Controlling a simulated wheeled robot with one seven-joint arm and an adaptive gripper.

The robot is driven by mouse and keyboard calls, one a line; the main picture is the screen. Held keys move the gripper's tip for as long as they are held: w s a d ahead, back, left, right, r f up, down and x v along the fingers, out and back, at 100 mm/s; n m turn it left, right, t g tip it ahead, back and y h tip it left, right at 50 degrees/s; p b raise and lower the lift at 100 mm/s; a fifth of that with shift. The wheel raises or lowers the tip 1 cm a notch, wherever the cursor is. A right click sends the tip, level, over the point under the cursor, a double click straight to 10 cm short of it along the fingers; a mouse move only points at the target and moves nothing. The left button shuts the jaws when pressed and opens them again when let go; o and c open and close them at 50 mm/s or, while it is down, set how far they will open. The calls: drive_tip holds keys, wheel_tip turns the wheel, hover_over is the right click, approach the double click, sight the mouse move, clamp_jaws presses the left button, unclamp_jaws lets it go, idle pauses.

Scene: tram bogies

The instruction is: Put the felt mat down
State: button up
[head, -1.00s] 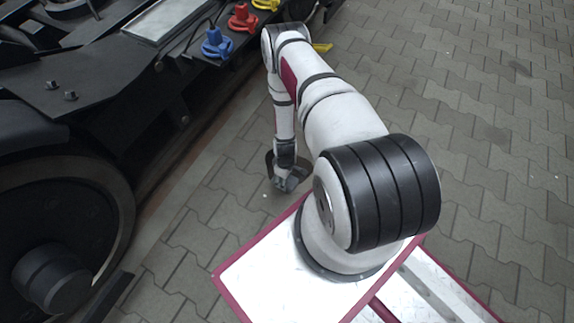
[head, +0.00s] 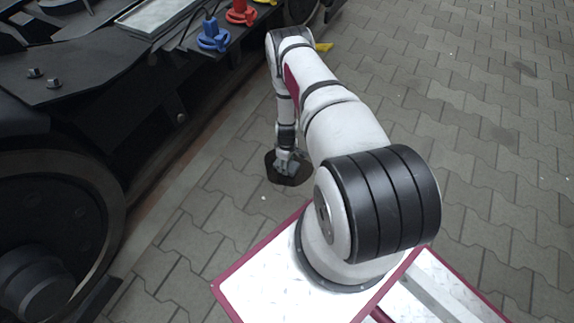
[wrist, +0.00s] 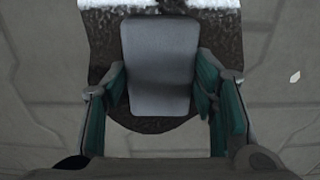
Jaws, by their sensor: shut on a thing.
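The felt mat (head: 292,180) is a dark, roughly round-edged sheet below my gripper (head: 287,163) in the head view. It looks about level, over or on the grey paving; I cannot tell whether it touches the ground. In the wrist view, my gripper (wrist: 160,92) has its green-padded fingers on either side of a plain grey block. The dark speckled mat (wrist: 155,125) shows behind and below this block, with a ragged white strip along its top. My gripper is shut on the mat, seemingly by the grey block.
A dark tram bogie with a large wheel fills the left side. Blue (head: 212,36) and red (head: 240,12) fittings sit on its edge, with a yellow one partly in view. Open grey paving (head: 470,100) lies to the right. A small pale scrap (wrist: 295,77) lies on the ground.

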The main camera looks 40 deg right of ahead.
drive_tip(key=o, duration=1.1)
drive_tip(key=shift+f, duration=0.1)
drive_tip(key=shift+c, duration=0.2)
